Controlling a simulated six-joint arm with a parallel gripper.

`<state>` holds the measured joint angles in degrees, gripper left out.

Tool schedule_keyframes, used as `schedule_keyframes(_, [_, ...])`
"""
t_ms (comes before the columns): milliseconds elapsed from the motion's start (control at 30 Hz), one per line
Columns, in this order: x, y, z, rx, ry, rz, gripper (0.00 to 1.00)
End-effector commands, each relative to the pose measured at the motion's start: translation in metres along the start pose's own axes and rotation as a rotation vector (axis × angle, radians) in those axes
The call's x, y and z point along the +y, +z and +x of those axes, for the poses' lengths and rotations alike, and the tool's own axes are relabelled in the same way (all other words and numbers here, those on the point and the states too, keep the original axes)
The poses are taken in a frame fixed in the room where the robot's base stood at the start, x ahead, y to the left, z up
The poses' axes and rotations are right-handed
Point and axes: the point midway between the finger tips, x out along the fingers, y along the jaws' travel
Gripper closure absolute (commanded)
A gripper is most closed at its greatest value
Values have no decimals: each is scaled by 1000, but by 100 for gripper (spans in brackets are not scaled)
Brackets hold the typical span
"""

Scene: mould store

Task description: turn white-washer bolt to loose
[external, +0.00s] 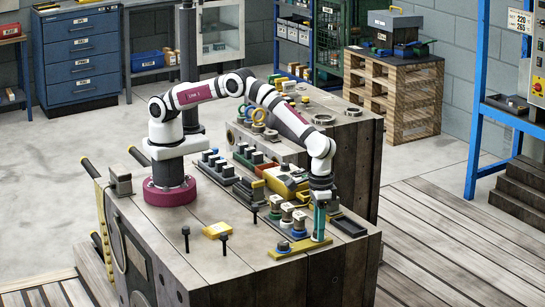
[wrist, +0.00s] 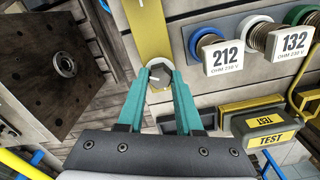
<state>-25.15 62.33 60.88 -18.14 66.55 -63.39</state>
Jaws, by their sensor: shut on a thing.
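The white-washer bolt (wrist: 160,76) is a grey hex head with a short white line on it, sitting on a pale round washer. It is at the end of a yellow strip (wrist: 152,28). My gripper (wrist: 160,79) points down over it, its teal fingers shut on opposite sides of the head. In the external view my gripper (external: 318,236) stands at the right end of the yellow strip (external: 300,248) and hides the bolt.
Coil-like parts labelled 212 (wrist: 221,54) and 132 (wrist: 294,41) stand close to the right of my gripper in the wrist view. A black and yellow TEST block (wrist: 267,130) is nearby. A dark tray (external: 348,226) lies right of my gripper. The block's edge is close.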

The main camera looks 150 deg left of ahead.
Motion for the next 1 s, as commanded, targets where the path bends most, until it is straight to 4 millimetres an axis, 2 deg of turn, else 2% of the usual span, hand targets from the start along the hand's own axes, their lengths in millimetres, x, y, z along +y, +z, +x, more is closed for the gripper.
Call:
schedule_keyframes(200, [-1,2,3,-5,-3,-165,100])
schedule_keyframes(500, [0,2,3,-5,-4,-317,100])
schedule_keyframes(1000, [0,3,3,-6,-4,-378,100])
